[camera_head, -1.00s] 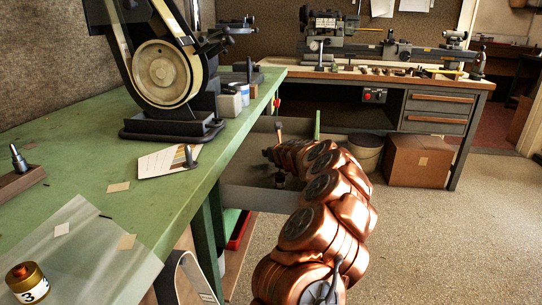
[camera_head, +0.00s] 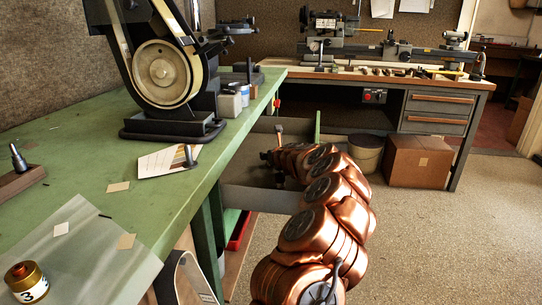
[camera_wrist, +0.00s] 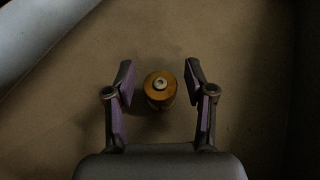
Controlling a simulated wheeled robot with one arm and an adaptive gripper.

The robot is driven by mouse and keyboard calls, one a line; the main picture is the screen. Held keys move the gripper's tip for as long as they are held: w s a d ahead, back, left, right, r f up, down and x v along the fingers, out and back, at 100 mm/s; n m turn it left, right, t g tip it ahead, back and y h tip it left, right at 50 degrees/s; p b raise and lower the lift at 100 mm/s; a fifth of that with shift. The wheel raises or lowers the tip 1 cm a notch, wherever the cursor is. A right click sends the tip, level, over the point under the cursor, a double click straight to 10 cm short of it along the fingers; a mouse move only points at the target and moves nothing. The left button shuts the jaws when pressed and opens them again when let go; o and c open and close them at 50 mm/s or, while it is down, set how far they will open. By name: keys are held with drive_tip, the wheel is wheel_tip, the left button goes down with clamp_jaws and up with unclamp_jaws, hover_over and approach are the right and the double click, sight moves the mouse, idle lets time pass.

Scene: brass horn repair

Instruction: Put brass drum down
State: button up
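A brass drum (camera_wrist: 160,85) with a pale round fitting on its top shows in the wrist view, seen from above against a brown surface. My gripper (camera_wrist: 160,78) has one finger on each side of it, with a visible gap on both sides, so it is open. I cannot tell how far the drum's base is from the surface. In the head view my gripper is mostly hidden behind my arm, low beside the green bench. Another brass drum, marked 3 (camera_head: 27,282), stands on a translucent sheet (camera_head: 85,250) on the green bench (camera_head: 90,145).
A grey tray or shelf (camera_head: 258,199) lies beside the bench near my arm's end. A belt grinder (camera_head: 165,80) stands on the bench. A cardboard box (camera_head: 420,160) and a round bin (camera_head: 366,152) stand below the rear workbench. The floor at right is clear.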

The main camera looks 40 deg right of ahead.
idle(0.3)
drive_tip(key=shift+r, duration=0.65)
drive_tip(key=p+v, duration=0.3)
drive_tip(key=v, duration=0.9)
drive_tip(key=shift+f, duration=0.1)
